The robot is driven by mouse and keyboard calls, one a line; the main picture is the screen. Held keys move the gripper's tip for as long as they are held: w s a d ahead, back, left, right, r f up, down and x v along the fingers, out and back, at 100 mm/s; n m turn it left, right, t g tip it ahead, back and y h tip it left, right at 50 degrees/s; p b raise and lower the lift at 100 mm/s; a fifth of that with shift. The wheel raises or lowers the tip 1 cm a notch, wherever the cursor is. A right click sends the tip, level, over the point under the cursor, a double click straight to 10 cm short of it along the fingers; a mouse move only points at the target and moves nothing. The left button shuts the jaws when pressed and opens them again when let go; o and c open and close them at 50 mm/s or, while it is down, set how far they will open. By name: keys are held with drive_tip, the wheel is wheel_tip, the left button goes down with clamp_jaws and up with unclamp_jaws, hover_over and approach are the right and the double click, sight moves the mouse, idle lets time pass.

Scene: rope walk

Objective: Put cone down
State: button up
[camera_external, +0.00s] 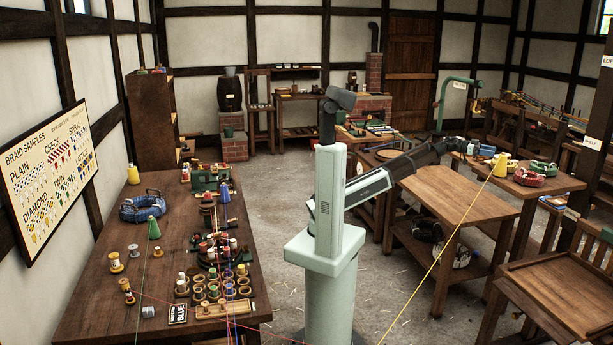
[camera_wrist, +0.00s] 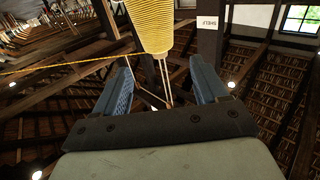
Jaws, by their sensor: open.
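A yellow cone (camera_external: 501,165) wound with thread appears upright on or at the far right table, among coiled ropes. In the wrist view the yellow cone (camera_wrist: 152,25) is large at the top centre, its narrower end towards my gripper. My gripper (camera_wrist: 160,66) is open, its two blue-grey fingers spread apart on either side below the cone. In the external view my gripper (camera_external: 474,147) is small and dark, just left of the cone. Whether a finger still touches the cone cannot be told.
A yellow thread (camera_external: 439,255) runs from the cone down to the lower left. Green (camera_external: 543,169) and red (camera_external: 529,178) rope coils lie close right of the cone. A bare wooden table (camera_external: 455,200) stands in front. The left table (camera_external: 90,300) holds spools and other cones.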

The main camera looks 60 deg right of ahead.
drive_tip(key=shift+w, duration=1.75)
drive_tip(key=shift+d, duration=0.1)
